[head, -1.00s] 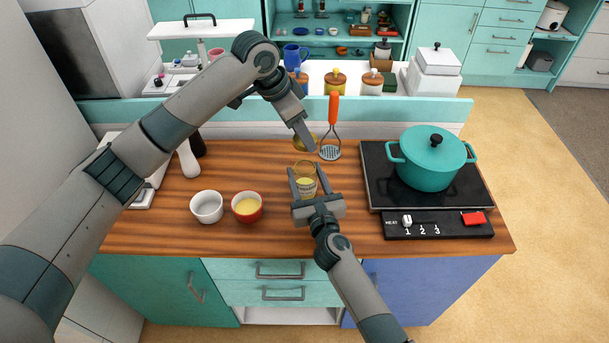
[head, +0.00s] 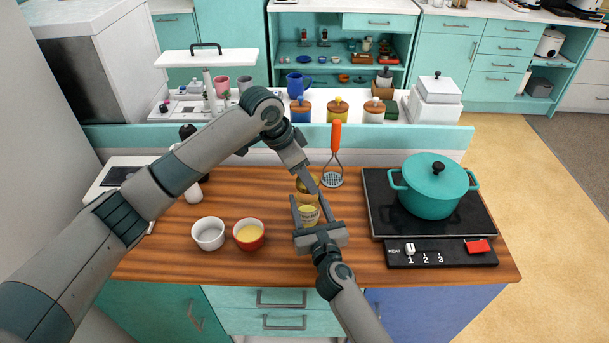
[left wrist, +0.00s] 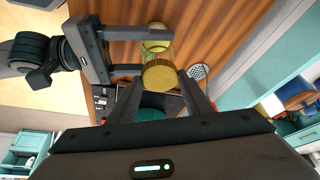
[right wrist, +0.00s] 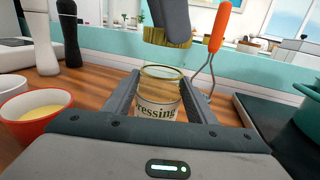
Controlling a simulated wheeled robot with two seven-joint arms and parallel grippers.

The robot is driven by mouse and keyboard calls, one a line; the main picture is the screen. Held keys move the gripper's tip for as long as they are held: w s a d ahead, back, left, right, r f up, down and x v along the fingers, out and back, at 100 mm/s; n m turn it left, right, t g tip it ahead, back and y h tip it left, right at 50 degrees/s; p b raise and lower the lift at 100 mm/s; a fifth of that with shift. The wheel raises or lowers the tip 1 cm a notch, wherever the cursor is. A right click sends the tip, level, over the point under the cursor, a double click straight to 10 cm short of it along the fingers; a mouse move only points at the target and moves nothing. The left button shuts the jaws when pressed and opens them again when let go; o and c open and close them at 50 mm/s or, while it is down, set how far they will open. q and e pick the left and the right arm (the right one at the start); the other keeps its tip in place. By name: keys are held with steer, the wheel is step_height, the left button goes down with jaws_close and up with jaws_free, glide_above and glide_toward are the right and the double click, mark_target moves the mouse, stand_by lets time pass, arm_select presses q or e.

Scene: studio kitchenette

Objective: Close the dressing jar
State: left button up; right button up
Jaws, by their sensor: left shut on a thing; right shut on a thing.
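The dressing jar (head: 308,214) is a small glass jar with a label ending in "ressing", upright on the wooden counter. It also shows in the right wrist view (right wrist: 157,98), its mouth open. My right gripper (head: 318,213) is shut on the jar's sides. My left gripper (left wrist: 160,85) is shut on the round gold lid (left wrist: 160,76), which also shows in the head view (head: 308,184). The lid is held above and a little behind the jar, apart from its rim in the right wrist view.
A white bowl (head: 208,234) and a red bowl of yellow liquid (head: 249,235) stand left of the jar. A masher with an orange handle (head: 336,138) stands behind it. A teal pot (head: 433,186) sits on the black hob (head: 378,205) at right.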

mark_target(307, 206)
arm_select(q)
steer(key=shift+f, duration=0.9)
steer(key=shift+f, duration=0.6)
stand_by(0.5)
